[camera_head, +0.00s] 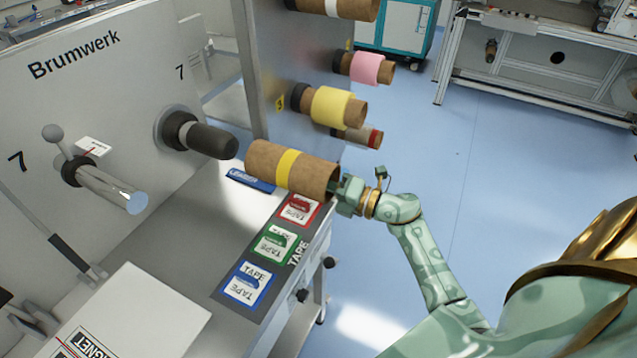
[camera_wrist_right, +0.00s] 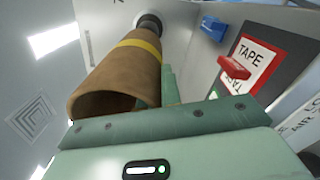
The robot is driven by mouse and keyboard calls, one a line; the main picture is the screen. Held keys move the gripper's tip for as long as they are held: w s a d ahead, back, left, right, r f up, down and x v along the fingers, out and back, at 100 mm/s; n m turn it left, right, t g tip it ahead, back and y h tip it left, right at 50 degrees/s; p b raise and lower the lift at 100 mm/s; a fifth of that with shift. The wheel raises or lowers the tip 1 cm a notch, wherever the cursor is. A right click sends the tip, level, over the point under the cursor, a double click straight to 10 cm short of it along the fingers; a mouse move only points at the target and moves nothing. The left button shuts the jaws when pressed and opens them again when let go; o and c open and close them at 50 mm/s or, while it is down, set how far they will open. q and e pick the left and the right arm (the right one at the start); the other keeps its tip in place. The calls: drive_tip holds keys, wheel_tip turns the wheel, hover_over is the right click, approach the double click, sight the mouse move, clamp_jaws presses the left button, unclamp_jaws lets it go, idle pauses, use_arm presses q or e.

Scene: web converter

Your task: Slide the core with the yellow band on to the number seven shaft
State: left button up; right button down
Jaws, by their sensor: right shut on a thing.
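The brown cardboard core with the yellow band (camera_head: 264,162) is held level by my right gripper (camera_head: 337,192) at its right end. In the right wrist view the core (camera_wrist_right: 115,75) points away, its near end open; the fingertips are mostly hidden. A dark shaft (camera_head: 210,140) sticks out of the machine panel, with a printed 7 above its base. Its tip is close to the core's far end and roughly in line, apparently still outside it. The shaft also shows in the wrist view (camera_wrist_right: 149,22). My left gripper is not in view.
A chrome shaft (camera_head: 110,188) with a lever stands left, another 7 beside it. Rolls, including yellow (camera_head: 332,106) and pink (camera_head: 366,68) ones, hang on a rack behind the core. Open floor lies right.

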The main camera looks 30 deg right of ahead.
drive_tip(key=shift+s+d, duration=0.1)
drive_tip(key=shift+x, duration=2.8)
drive_tip(key=shift+s, duration=0.1)
drive_tip(key=shift+x, duration=1.35)
drive_tip(key=shift+b+x, duration=0.65)
drive_tip(key=shift+x, duration=1.85)
